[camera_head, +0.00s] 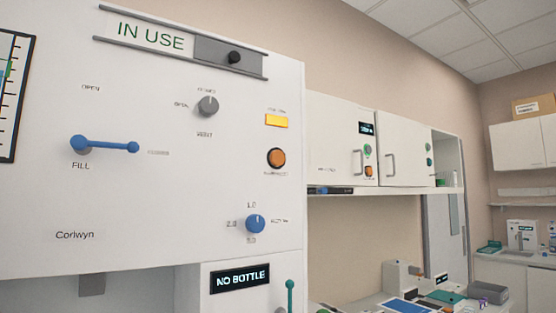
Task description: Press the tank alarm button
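A white panel (190,255) marked "Corlwyn" fills the left of the head view. On its right side is a round orange button (276,158) in a dark ring, with a small label below it too blurred to read. A lit yellow rectangular lamp (276,121) sits just above it. No label in view clearly reads "tank alarm". A smaller orange button (369,171) is on a cabinet farther back, below a green one. My gripper is not in this view.
The panel also carries a blue lever (105,145) by "FILL", a grey knob (208,106), a blue knob (255,224) and an "IN USE" slider (234,56). Below is a "NO BOTTLE" display (240,279) beside a green-topped lever (290,293). A cluttered counter (350,302) lies at the lower right.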

